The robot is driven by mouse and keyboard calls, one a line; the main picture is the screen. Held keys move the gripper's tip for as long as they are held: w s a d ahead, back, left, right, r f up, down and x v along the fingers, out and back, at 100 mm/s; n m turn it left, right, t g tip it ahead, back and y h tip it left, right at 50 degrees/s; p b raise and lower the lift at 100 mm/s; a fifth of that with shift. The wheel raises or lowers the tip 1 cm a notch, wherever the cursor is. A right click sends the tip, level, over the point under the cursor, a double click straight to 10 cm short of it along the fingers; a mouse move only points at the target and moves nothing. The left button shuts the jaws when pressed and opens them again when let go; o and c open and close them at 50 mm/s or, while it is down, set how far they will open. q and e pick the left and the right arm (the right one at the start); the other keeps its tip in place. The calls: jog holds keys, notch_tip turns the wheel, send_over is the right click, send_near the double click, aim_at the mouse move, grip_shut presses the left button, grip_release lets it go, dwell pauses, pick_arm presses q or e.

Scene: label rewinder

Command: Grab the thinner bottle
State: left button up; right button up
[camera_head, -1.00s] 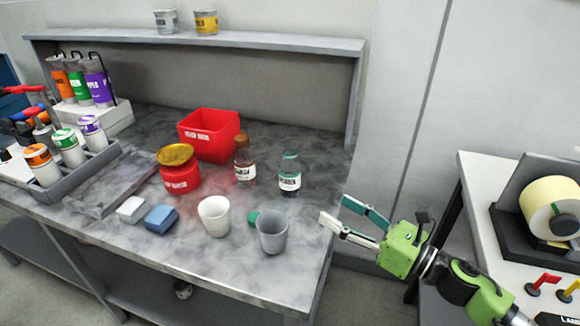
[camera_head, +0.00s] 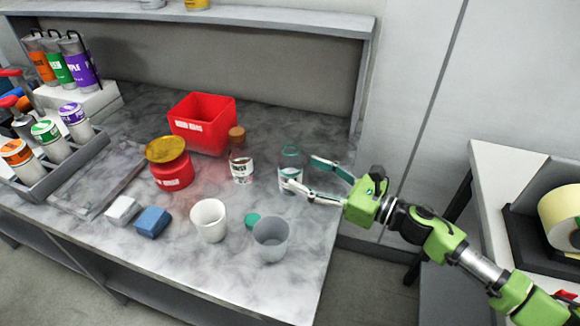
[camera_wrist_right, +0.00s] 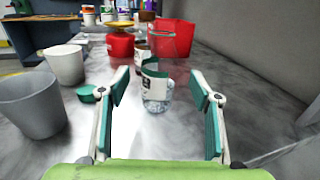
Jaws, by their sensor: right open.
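A clear bottle with a teal top and a white label (camera_head: 290,160) stands upright on the marble-patterned bench (camera_head: 180,240). In the right wrist view, the clear bottle (camera_wrist_right: 157,88) stands ahead, between the open fingers (camera_wrist_right: 159,88), with gaps on both sides. It partly hides the brown bottle there. My left gripper is out of view.
A white cup (camera_head: 208,220), a grey cup (camera_head: 270,240) and a green cap (camera_head: 252,220) stand at the front. A red bin (camera_head: 203,125) and a red jar with a yellow lid (camera_head: 172,170) are farther left. The bench's right edge is near.

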aim_at(300, 172)
jog(key=shift+w+a, duration=0.1)
jog(key=shift+a, duration=0.15)
jog(key=shift+r+p+x, duration=0.2)
jog(key=shift+p+x, duration=0.45)
jog(key=shift+x, duration=0.2)
jog(key=x, duration=0.1)
jog(key=p+x, duration=0.1)
jog(key=x, duration=0.1)
jog(key=shift+a+f, duration=0.1)
jog(key=shift+f, duration=0.15)
jog(key=shift+w, duration=0.1)
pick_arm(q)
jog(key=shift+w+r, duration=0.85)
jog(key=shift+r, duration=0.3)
pick_arm(e)
jog(key=c, duration=1.3)
